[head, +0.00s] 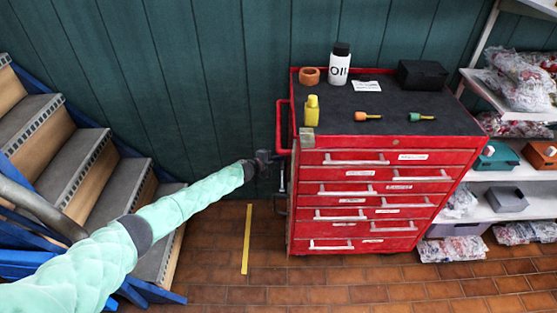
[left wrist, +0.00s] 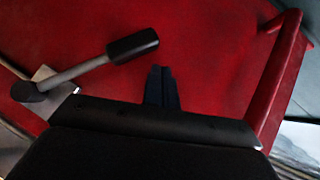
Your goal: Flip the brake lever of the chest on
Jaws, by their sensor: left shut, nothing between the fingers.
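The red chest (head: 385,187) stands against the green wall, with a dark top and several drawers. In the left wrist view its red side panel (left wrist: 215,55) fills most of the picture. The brake lever (left wrist: 85,68) is there, a grey rod with a black grip (left wrist: 132,45), reaching from a dark pivot at the left up to the right. My left gripper (left wrist: 162,72) is shut and empty, its fingertips right of and slightly below the grip, apart from it in the picture. In the head view my left gripper (head: 268,156) is at the chest's left side.
A red side handle (head: 280,125) sticks out from the chest near the gripper. Blue-framed stairs (head: 75,160) are at left, shelves (head: 510,175) at right. An oil bottle (head: 340,65) and other items stand on the chest. A yellow strip (head: 246,240) marks clear floor.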

